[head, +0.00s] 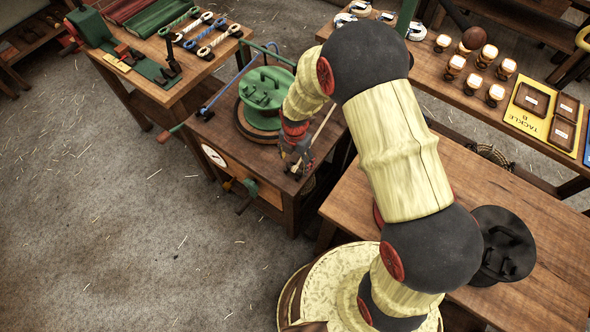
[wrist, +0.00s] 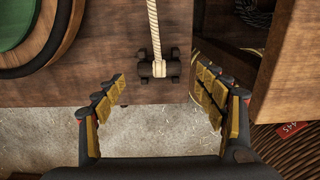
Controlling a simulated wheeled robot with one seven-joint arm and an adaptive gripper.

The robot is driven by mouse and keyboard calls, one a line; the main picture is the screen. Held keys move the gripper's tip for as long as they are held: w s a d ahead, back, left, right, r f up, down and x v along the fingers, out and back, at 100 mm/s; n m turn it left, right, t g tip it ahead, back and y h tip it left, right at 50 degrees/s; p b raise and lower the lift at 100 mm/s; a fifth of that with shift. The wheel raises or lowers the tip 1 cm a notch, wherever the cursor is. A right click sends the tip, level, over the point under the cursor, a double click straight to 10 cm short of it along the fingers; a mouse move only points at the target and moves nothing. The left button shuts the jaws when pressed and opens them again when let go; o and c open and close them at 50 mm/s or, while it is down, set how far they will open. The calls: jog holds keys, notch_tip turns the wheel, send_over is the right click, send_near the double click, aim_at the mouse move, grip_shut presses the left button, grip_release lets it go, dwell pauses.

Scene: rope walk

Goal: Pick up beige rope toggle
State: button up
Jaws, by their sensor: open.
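A beige rope (wrist: 154,25) runs down in the wrist view to a dark spool-shaped fitting (wrist: 159,69) near the edge of a brown wooden bench top. I take these together as the beige rope toggle, though I cannot tell where it begins. My gripper (wrist: 160,80) is open and empty, its yellow-padded fingers to the left and right of the dark fitting. I see no contact. In the head view my gripper (head: 294,152) is over the near right corner of the bench with the green drum, and my arm and gripper partly hide the rope.
A green drum (head: 266,92) stands on the wooden bench (head: 213,128) beside my gripper. A table with rope samples (head: 190,80) is at upper left. A wooden table (head: 520,220) with a black round fixture (head: 503,243) is at right. The straw-strewn floor (head: 130,230) at left is clear.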

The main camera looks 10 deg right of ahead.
aim_at(295, 168)
notch_tip(295, 168, down, 4)
jog(key=shift+r+b, duration=0.25)
jog(key=shift+b, duration=0.15)
jog(key=c, duration=0.3)
jog(key=c, duration=0.7)
jog(key=shift+r, duration=0.15)
jog(key=shift+c, duration=0.2)
